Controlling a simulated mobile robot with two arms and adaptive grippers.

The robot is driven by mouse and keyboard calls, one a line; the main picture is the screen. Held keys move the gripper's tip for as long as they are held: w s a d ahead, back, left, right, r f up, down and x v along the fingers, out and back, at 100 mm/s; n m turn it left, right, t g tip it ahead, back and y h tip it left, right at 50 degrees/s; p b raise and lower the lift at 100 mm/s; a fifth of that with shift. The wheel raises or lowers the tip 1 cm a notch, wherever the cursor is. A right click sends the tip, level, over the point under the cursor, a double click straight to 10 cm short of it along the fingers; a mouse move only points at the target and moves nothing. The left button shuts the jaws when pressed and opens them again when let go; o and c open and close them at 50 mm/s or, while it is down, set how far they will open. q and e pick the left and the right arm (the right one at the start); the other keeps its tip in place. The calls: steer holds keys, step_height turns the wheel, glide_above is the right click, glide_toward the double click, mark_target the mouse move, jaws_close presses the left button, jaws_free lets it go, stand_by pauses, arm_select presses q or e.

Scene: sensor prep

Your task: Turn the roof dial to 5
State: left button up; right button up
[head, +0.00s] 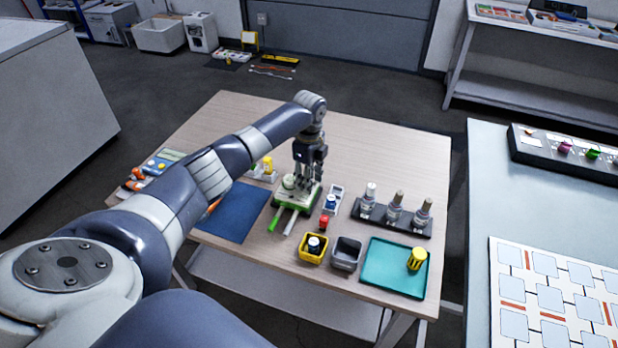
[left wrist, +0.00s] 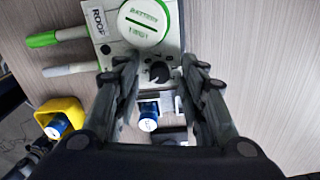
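The roof sensor unit (head: 311,196) is a white and green box on the wooden table. In the left wrist view the unit (left wrist: 103,48) carries a "ROOF" label and a round white "BATTERY" cap (left wrist: 145,20). A small dark dial (left wrist: 158,72) sits beside the cap; its setting is too small to read. My left gripper (head: 308,178) points down over the unit. In the left wrist view its fingers (left wrist: 160,68) are spread apart on either side of the dial, with gaps visible. My right gripper is out of view.
Green and white rods extend from the unit. A yellow bin (head: 312,249), a grey bin (head: 346,254), a red item (head: 323,222) and a bottle rack (head: 407,222) are close by. A teal tray (head: 385,278) lies at the front right, a blue mat (head: 232,213) to the left.

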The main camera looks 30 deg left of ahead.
arm_select(q)
step_height(320, 180, up, 12)
stand_by(0.6)
